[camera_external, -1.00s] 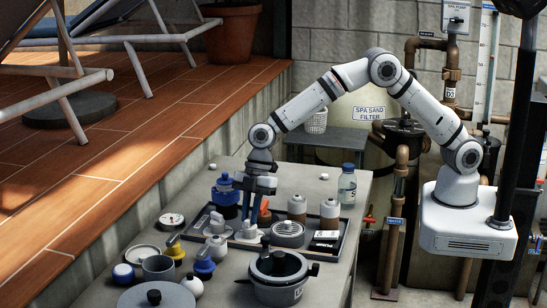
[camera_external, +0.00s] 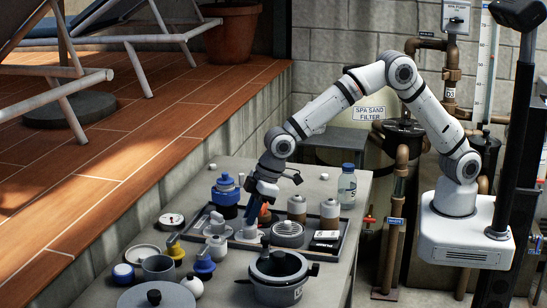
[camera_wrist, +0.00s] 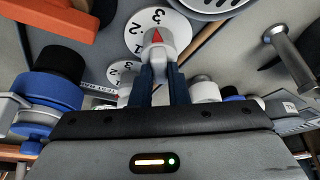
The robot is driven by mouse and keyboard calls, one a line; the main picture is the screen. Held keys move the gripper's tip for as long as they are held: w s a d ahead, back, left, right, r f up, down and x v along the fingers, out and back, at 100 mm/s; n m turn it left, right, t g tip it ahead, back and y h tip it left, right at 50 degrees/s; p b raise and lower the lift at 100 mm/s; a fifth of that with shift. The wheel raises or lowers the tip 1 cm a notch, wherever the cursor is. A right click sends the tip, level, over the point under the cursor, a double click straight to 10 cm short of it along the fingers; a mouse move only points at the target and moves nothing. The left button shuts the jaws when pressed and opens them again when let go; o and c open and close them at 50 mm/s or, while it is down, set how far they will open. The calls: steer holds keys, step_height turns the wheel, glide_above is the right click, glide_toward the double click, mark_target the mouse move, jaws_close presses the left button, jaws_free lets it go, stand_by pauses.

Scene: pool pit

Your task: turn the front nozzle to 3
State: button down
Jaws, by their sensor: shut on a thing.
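My gripper (camera_wrist: 160,82) is shut on a grey nozzle with a red pointer (camera_wrist: 156,37). The nozzle stands over a white round dial (camera_wrist: 176,44) with black numbers, 3 and 2 among them. In the wrist view the red tip points up the picture, towards the 3. A second numbered dial (camera_wrist: 122,68) shows behind, partly hidden by a white nozzle body. In the external view my gripper (camera_external: 251,226) leans over the grey base (camera_external: 248,237) on the tray. The fingers hide much of the held nozzle there.
A blue jar (camera_external: 225,192) stands close behind-left. A lidded pot (camera_external: 279,277) stands in front. An orange part (camera_wrist: 45,20) is near my gripper.

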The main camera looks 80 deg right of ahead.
steer(key=shift+s+f+m, duration=0.15)
steer(key=shift+f+m, duration=0.2)
steer(key=shift+m, duration=0.15)
steer(key=c, duration=1.4)
jaws_free()
steer(key=shift+d, duration=0.1)
steer(key=shift+a, duration=0.2)
steer(key=shift+r, duration=0.2)
steer(key=shift+d+r, duration=0.1)
steer(key=shift+r, duration=0.2)
steer(key=b+v, duration=0.1)
steer(key=v, duration=0.6)
